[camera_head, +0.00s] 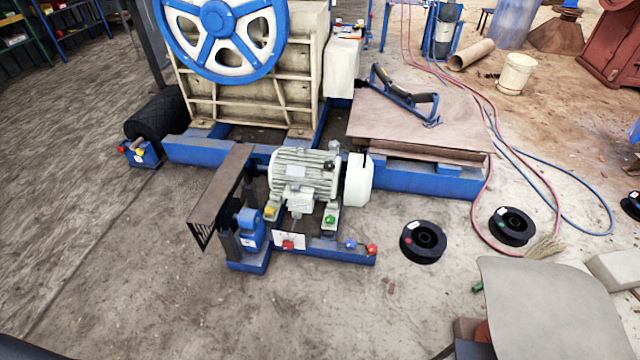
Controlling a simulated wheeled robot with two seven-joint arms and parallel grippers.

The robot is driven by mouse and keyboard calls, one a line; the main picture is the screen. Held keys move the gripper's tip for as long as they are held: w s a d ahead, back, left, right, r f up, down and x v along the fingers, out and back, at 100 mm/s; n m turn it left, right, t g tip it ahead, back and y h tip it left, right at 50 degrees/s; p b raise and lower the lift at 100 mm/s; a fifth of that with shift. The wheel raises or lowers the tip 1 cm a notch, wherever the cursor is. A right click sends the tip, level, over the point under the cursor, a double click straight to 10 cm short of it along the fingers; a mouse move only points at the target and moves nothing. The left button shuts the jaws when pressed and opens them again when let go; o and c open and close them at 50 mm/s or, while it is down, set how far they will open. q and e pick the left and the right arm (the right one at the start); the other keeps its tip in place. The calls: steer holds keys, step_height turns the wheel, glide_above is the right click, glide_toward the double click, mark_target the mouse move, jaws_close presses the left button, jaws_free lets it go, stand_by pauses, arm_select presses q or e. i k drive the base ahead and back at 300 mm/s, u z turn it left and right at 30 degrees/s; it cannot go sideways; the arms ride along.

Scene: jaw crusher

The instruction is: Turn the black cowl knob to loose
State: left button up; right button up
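A grey ribbed motor (303,176) stands on a blue frame near the middle of the view. A pale rounded cowl (358,182) covers its right end. A small dark spot (329,165) shows on the motor near the cowl; it may be the black cowl knob, but it is too small to tell, and its setting cannot be read. Neither of my grippers shows in this view.
A yellow knob (269,211), green knob (330,219) and red knobs (372,250) sit around the motor base. A brown belt guard (222,185) stands left. Black reels (423,242) and hoses lie right. Floor in front is mostly clear; a grey panel (545,310) stands front right.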

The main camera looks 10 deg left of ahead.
mark_target(328, 165)
steer(key=z, duration=0.25)
steer(key=i, duration=2.05)
steer(key=u, duration=0.15)
